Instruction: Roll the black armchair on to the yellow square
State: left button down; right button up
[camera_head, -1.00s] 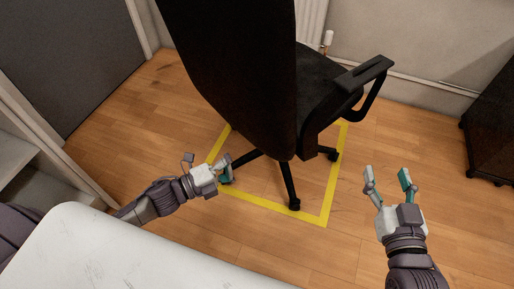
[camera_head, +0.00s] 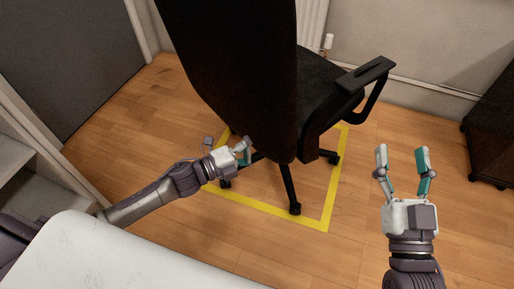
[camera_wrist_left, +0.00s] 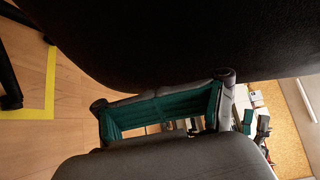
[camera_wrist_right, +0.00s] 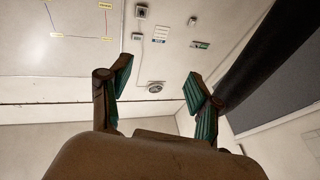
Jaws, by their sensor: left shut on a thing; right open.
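The black armchair (camera_head: 235,75) stands upright with its back towards me, over the yellow square (camera_head: 335,185) marked on the floor. Its front caster (camera_head: 295,208) is inside the outline. The right caster (camera_head: 333,157) is inside near the right line, and the left one (camera_head: 225,183) is close to the left line. The other casters are hidden. My left gripper (camera_head: 243,150) is shut at the lower edge of the chair's back; the gripped part is hidden. The left wrist view shows the black back (camera_wrist_left: 190,45) right above its fingers (camera_wrist_left: 165,105). My right gripper (camera_head: 404,165) is open and empty, right of the chair.
A white table top (camera_head: 110,255) is in front at lower left. A dark cabinet (camera_head: 492,125) stands at the right, and a radiator (camera_head: 312,20) is on the wall behind the chair. A grey panel (camera_head: 65,55) is at upper left. Wood floor is clear right of the square.

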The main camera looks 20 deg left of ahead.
aim_at(260, 139)
pick_arm(q)
jog(key=w, duration=0.3)
jog(key=shift+w, duration=0.35)
pick_arm(e)
jog(key=shift+w+f+g, duration=0.15)
jog(key=shift+f+g, duration=0.15)
jog(key=shift+f, duration=0.2)
pick_arm(q)
jog(key=shift+s, duration=0.1)
dwell(0.4)
